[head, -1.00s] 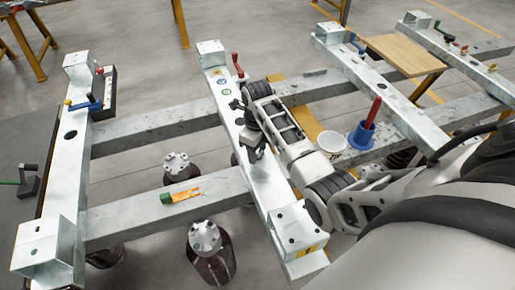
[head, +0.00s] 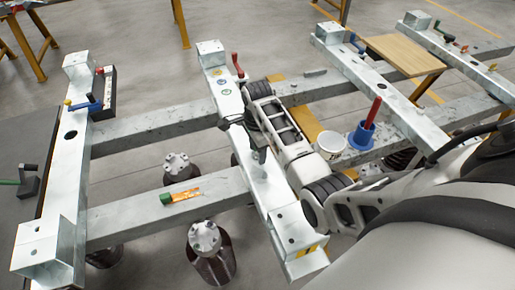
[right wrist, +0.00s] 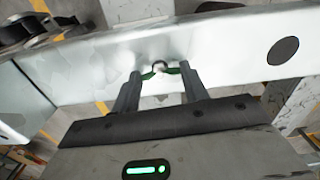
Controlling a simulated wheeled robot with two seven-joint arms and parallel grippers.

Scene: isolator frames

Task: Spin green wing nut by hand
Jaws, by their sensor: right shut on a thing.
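The green wing nut (right wrist: 174,70) sits on a stud on the side face of the galvanised beam (head: 262,178), in the right wrist view. My right gripper (right wrist: 161,75) is shut on it, with one dark finger on each side at its wings. In the head view my right gripper (head: 243,138) is at the middle beam, and the wing nut is hidden there. My left gripper is not in view.
An orange-and-green item (head: 182,196) lies on the lower crossbar. A red-handled clamp (head: 238,65) is at the middle beam's far end.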

